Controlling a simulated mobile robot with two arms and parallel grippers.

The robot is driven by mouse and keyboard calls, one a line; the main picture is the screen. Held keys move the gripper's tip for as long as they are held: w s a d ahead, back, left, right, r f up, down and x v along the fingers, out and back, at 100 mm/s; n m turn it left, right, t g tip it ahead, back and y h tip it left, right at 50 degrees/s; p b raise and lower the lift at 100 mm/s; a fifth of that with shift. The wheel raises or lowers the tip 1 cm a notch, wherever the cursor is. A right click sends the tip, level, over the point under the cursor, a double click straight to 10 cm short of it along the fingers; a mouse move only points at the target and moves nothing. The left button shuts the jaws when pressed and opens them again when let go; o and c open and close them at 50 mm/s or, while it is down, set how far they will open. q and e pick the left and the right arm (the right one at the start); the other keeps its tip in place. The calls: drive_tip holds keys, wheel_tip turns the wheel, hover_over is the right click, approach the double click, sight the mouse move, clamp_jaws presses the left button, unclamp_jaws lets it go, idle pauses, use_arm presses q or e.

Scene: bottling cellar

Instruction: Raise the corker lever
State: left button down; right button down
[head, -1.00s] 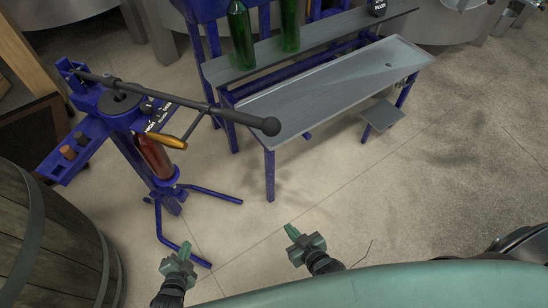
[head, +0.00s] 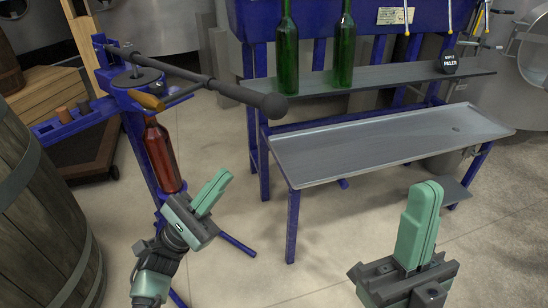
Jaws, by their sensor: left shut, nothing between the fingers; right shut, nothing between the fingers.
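The blue floor corker (head: 134,98) stands at the left on splayed legs. A red-brown bottle (head: 161,156) stands upright in the corker. My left gripper (head: 219,188) is shut and empty, below the lever and just right of the bottle's base in the picture. My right gripper (head: 426,205) is shut and empty at the lower right, apart from everything.
A metal drip tray (head: 390,148) on a blue stand is right of the corker. Green bottles (head: 287,55) stand on the shelf (head: 390,83) above it. A wooden barrel (head: 40,205) is at the left edge. Concrete floor is clear at the front.

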use_arm(q)
drive_tip(key=shift+s+d+r+m+g+h, duration=0.15)
drive_tip(key=shift+s+m+g, duration=0.15)
drive_tip(key=shift+m, duration=0.25)
drive_tip(key=shift+s+d+r+m+g+h, duration=0.1)
drive_tip(key=shift+s+m+g+h, duration=0.05)
drive_tip(key=shift+m+g, duration=0.35)
drive_tip(key=d+r, duration=0.7)
drive_tip(key=r, duration=0.4)
drive_tip(key=shift+w, duration=0.3)
drive_tip(key=shift+p, duration=0.3)
